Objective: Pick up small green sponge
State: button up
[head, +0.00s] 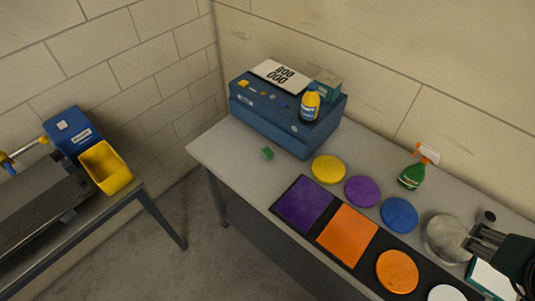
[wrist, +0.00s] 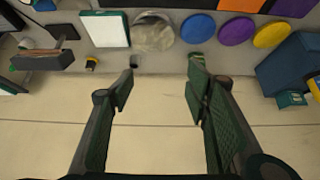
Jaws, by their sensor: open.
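The small green sponge (head: 267,153) is a little green block on the grey table, in front of the blue case and left of the yellow disc in the head view. I cannot make it out in the wrist view. My gripper (head: 470,238) is at the right of the head view, over the far right part of the table, well apart from the sponge. In the wrist view my gripper (wrist: 163,78) has its two fingers spread with nothing between them.
A blue case (head: 270,122) with a yellow bottle (head: 310,103) on top stands behind the sponge. Yellow (head: 329,169), purple (head: 362,191) and blue (head: 398,215) discs and a green spray bottle (head: 412,175) lie between sponge and gripper. The table around the sponge is clear.

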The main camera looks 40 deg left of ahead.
jog(key=shift+c, duration=1.3)
jog(key=shift+r, duration=0.1)
